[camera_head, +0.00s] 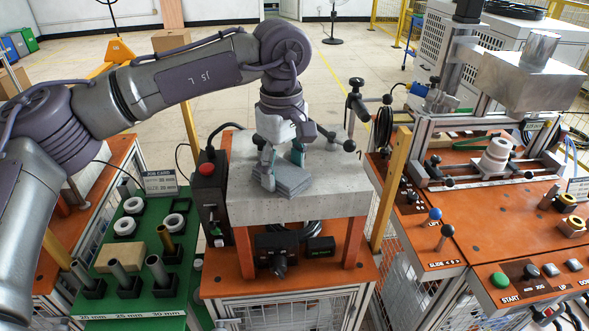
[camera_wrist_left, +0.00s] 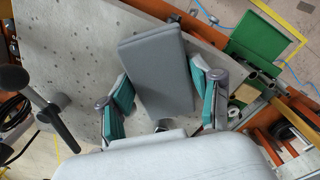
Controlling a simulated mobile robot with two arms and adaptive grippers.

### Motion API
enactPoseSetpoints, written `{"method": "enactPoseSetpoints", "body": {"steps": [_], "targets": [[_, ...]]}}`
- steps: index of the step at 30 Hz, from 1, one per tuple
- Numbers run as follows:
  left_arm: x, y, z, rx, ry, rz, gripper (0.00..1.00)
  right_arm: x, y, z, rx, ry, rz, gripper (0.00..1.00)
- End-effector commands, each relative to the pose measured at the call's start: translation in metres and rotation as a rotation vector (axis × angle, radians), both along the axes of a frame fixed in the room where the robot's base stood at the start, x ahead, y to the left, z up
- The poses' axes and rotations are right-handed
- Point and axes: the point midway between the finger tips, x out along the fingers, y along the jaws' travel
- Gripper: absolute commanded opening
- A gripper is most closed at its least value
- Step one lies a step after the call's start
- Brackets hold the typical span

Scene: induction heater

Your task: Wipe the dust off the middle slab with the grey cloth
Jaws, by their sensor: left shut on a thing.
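The middle slab (camera_head: 325,190) is a light grey, speckled block on an orange frame at the centre of the head view; it also shows in the left wrist view (camera_wrist_left: 62,50). The grey cloth (camera_head: 290,183) is a folded pad lying over the slab's middle, also seen in the left wrist view (camera_wrist_left: 158,60). My left gripper (camera_head: 282,162) reaches down from above and is shut on the cloth, with teal-padded fingers on either side of it. Dark specks show on the slab in the left wrist view. My right gripper is not in view.
A black control box with a red button (camera_head: 207,170) stands at the slab's left. A black-knobbed clamp (camera_head: 352,105) rises behind its right side. A green board (camera_head: 140,250) with rings and tubes is at the left, and an orange machine bench (camera_head: 480,235) at the right.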

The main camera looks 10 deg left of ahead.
Motion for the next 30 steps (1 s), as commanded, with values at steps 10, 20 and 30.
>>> {"method": "enactPoseSetpoints", "body": {"steps": [10, 20, 30], "targets": [[-0.005, 0.017, -0.003, 0.002, 0.003, 0.001, 0.36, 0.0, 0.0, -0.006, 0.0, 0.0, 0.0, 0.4], [-0.012, 0.043, -0.002, 0.002, 0.003, 0.002, 0.36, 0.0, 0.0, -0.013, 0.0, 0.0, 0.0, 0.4], [-0.013, 0.045, 0.0, 0.001, 0.002, 0.001, 0.36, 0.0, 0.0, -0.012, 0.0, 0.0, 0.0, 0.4]]}}
